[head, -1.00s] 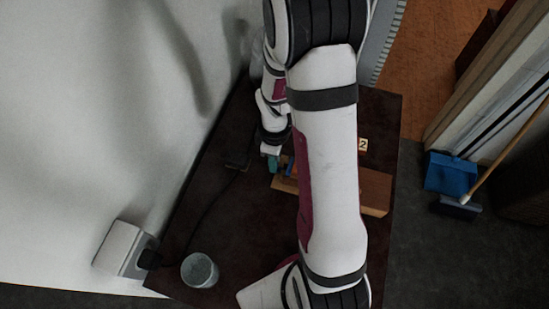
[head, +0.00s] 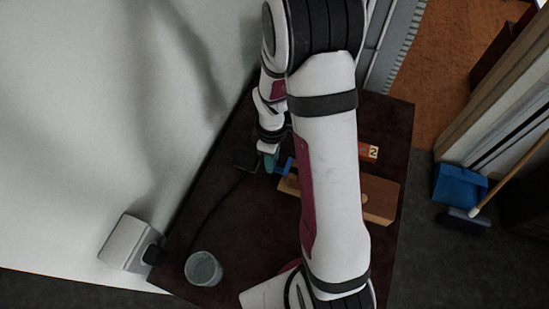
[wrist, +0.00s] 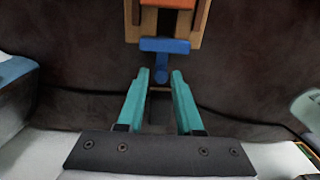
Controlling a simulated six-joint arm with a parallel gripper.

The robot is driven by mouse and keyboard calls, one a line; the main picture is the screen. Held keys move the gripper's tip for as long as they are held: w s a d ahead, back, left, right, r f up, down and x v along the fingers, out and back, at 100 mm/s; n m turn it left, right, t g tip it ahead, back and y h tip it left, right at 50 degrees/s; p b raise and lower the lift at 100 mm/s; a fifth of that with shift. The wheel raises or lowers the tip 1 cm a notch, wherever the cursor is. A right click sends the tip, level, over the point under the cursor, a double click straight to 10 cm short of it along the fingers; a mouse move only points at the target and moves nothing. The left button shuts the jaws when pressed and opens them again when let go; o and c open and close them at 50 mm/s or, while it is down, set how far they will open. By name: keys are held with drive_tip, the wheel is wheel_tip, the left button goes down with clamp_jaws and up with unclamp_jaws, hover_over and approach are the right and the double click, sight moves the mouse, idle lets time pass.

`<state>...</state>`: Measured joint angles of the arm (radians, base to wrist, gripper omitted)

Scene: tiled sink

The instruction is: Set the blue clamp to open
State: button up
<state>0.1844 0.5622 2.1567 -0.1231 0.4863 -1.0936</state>
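The blue clamp (head: 285,167) is mounted at the left end of a wooden block (head: 380,198) on the dark table. My gripper (wrist: 160,75) is open, with two teal fingers on either side of the knob and visible gaps. In the head view my gripper (head: 270,162) is left of the clamp. My arm hides the middle of the block.
An orange piece marked 2 (head: 368,151) is behind the block. A glass cup (head: 203,268) stands near the table's front left. A black cable (head: 205,215) runs from a white wall box (head: 126,243). A blue dustpan (head: 461,184) and broom are off to the right.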

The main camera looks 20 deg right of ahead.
drive_tip(key=shift+o, duration=1)
wheel_tip(320, 180, up, 16)
drive_tip(key=shift+s+f, duration=0.1)
